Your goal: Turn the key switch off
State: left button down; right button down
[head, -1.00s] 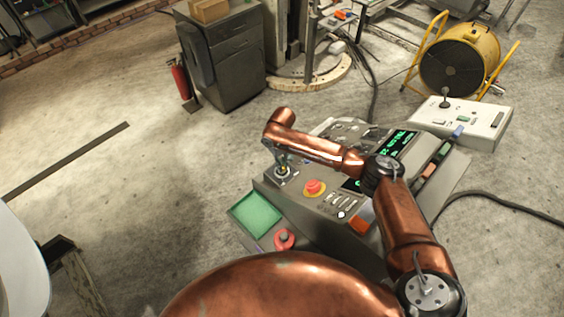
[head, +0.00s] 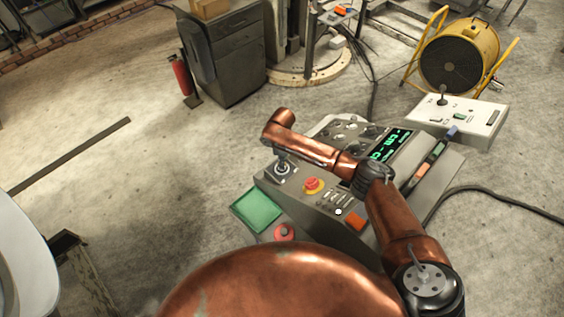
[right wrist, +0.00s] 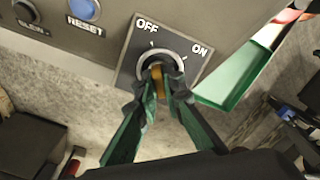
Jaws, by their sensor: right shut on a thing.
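The key switch (right wrist: 174,58) is a round collar on a dark square plate marked OFF at upper left and ON at right. A brass key (right wrist: 158,82) stands in it, its upper end towards the OFF side. My right gripper (right wrist: 160,84) is shut on the key, one finger on each side. In the head view my right gripper (head: 282,166) is at the left corner of the grey console (head: 318,202); its fingers are small there and hide the key. My left gripper is out of view.
A red-and-yellow emergency button (head: 313,186) sits close to the right of my gripper. A green tray (head: 257,209) and a red knob (head: 284,232) are in front. In the wrist view a blue RESET button (right wrist: 86,9) is at upper left.

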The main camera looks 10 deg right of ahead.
jog(key=shift+w+a+r+n, duration=0.1)
jog(key=shift+n, duration=0.5)
jog(key=c, duration=2)
grip_release()
notch_tip(320, 180, up, 12)
jog(key=shift+f, duration=0.1)
